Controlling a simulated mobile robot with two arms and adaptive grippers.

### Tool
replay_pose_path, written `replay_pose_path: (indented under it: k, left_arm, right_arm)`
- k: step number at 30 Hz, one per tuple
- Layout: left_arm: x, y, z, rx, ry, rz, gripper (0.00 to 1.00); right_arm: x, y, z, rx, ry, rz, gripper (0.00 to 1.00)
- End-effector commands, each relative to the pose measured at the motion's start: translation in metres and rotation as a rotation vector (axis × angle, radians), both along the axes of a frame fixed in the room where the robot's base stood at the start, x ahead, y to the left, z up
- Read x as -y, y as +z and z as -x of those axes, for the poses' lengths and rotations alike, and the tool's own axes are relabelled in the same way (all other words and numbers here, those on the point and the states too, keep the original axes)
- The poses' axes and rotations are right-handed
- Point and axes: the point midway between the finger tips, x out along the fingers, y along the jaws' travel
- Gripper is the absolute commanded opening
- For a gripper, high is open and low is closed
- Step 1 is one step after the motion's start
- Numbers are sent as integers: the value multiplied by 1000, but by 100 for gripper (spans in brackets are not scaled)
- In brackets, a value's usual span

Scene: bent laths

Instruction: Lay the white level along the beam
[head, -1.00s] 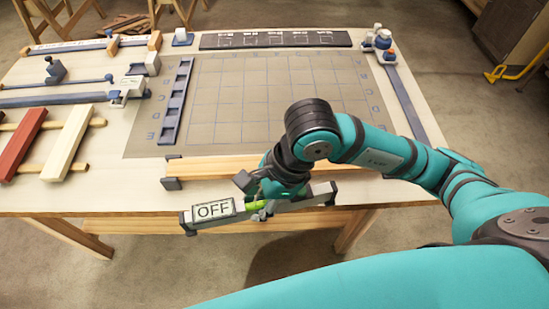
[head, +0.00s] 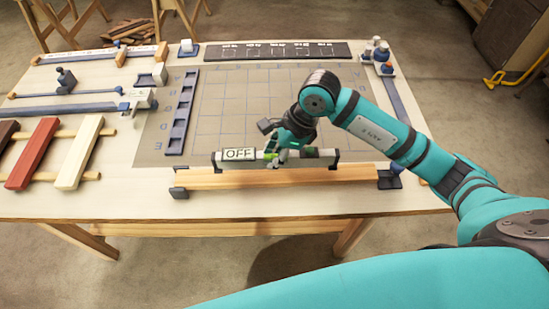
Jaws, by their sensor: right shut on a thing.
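The white level (head: 318,158) has dark end caps, a green vial and an "OFF" label on its left part. My right gripper (head: 278,157) is shut on the level near its middle, and the fingers partly cover it. The level is roughly parallel to the wooden beam (head: 275,179) and shows just above and behind the beam's top edge. I cannot tell whether it touches the beam. The beam lies along the table's front edge between dark end blocks. My left gripper is not in view.
A gridded mat (head: 245,110) covers the middle of the table, with a dark slotted rack (head: 183,112) at its left. Red (head: 33,153) and cream (head: 79,153) bars lie on rails at the left. A long dark tray (head: 275,52) is at the back.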

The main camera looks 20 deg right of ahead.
Motion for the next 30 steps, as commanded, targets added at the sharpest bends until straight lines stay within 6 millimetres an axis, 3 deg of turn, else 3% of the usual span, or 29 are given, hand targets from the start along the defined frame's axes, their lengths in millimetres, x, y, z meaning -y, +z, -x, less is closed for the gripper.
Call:
replay_pose_path:
  k: [5, 11, 29, 30]
  left_arm:
    - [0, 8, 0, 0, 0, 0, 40]
    - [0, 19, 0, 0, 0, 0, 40]
    - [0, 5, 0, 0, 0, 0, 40]
    - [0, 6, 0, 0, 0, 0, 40]
  right_arm:
    - [1, -8, -2, -4, 1, -2, 0]
    - [1, -33, -2, -3, 0, -2, 0]
    - [1, -46, -3, 2, 1, -1, 0]
    - [1, -45, -2, 0, 1, 0, 25]
